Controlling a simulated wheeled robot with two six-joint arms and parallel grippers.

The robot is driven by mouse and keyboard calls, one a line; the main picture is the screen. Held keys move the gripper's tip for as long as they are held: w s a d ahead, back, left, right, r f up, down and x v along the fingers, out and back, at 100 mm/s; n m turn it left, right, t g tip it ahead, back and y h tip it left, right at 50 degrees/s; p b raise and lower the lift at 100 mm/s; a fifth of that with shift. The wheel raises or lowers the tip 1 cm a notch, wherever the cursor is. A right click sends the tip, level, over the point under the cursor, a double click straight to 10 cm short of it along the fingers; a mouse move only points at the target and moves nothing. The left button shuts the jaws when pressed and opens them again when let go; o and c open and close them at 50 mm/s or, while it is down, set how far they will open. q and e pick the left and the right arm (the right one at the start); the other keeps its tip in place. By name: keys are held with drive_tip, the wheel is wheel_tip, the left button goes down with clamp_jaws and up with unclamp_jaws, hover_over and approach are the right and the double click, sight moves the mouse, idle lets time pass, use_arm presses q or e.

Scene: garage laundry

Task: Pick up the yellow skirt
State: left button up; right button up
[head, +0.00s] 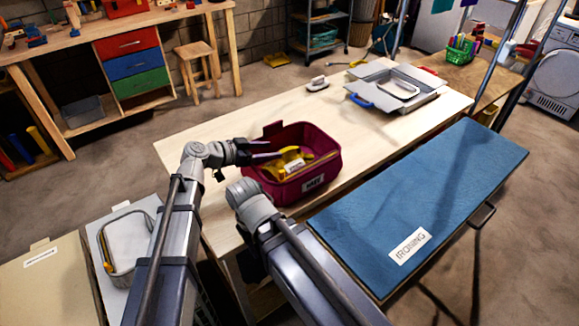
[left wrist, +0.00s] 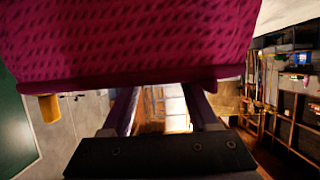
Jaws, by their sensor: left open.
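The yellow skirt (head: 284,163) lies folded inside a magenta basket (head: 262,183) on the wooden table. A white label shows on or beside the yellow cloth. My left gripper (head: 268,154) is open at the left side of the basket, its fingers pointing toward the yellow cloth. In the left wrist view the two fingers (left wrist: 163,108) stand apart, with no cloth seen between them. The woven magenta basket wall (left wrist: 130,40) fills the top of that view. The skirt cannot be made out there. My right arm shows in front of the table, but its gripper is not visible.
A blue ironing board (head: 430,195) stands right of the table. A grey open box (head: 420,100) and an iron (head: 317,84) are at the table's far end. The table's middle is clear.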

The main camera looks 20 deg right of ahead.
sight(281, 149)
use_arm(q)
drive_tip(key=b+x, duration=0.1)
drive_tip(key=x, duration=0.1)
drive_tip(key=b+x, duration=0.1)
drive_tip(key=x, duration=0.1)
drive_tip(key=shift+d+f, duration=0.2)
drive_tip(key=shift+f, duration=0.25)
drive_tip(key=shift+w+d+b, duration=0.1)
drive_tip(key=shift+d+b, duration=0.1)
drive_tip(key=shift+b, duration=0.1)
clamp_jaws()
idle(0.8)
